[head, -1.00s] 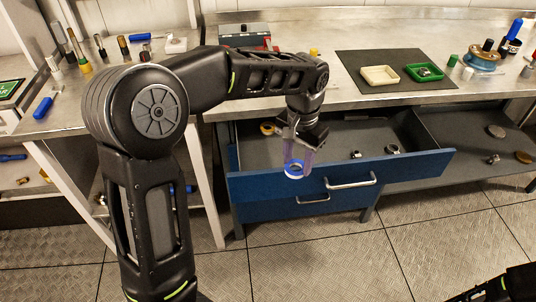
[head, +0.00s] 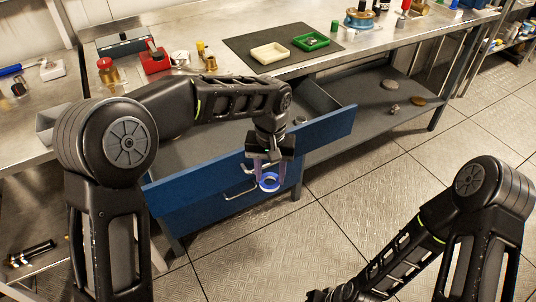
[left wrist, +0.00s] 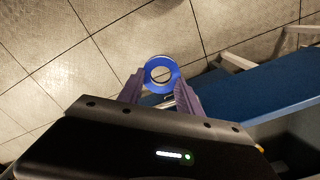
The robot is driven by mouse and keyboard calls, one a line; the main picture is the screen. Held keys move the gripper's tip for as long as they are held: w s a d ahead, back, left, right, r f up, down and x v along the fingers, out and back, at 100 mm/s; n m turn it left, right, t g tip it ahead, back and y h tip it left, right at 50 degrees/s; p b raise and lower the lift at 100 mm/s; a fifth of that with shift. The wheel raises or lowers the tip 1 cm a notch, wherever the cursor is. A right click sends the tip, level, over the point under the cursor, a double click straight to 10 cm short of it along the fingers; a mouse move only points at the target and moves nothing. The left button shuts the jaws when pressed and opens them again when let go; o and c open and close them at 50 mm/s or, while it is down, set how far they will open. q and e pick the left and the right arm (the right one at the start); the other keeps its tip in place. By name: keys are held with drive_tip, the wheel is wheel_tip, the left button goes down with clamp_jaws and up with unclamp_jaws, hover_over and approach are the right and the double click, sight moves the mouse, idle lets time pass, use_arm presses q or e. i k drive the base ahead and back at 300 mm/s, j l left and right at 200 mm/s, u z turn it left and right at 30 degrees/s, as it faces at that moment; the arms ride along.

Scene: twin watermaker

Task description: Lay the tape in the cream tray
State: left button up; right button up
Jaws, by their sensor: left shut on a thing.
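The tape (head: 277,185) is a blue ring with a pale inner band. My left gripper (head: 268,174) is shut on it and holds it in front of the blue drawer, away from the bench top. In the left wrist view the tape (left wrist: 149,76) sits between the purple fingertips of the left gripper (left wrist: 162,82), with floor behind it. The cream tray (head: 270,54) lies on the dark mat on the bench and looks empty. My right arm is at the lower right; its gripper (head: 328,294) is partly cut off by the bottom edge.
A green tray (head: 311,41) with small items stands right of the cream tray on the dark mat (head: 245,42). The open blue drawer (head: 325,128) juts out below the bench. A red box (head: 155,62) and several bottles stand left of the mat.

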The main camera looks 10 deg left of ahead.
sight(270, 55)
drive_tip(key=i+l+z, duration=0.2)
drive_tip(key=z, duration=0.25)
drive_tip(key=i+l+z, duration=0.2)
drive_tip(key=z, duration=0.25)
drive_tip(key=i+l, duration=0.15)
drive_tip(key=i, duration=0.25)
drive_tip(key=i+l, duration=0.1)
drive_tip(key=i, duration=0.3)
drive_tip(key=i+l+u, duration=0.1)
drive_tip(key=i+u, duration=0.15)
drive_tip(key=u, duration=0.2)
drive_tip(key=i+l+u, duration=0.25)
drive_tip(key=u, duration=0.25)
drive_tip(key=i+l+u, duration=0.2)
drive_tip(key=u, duration=0.25)
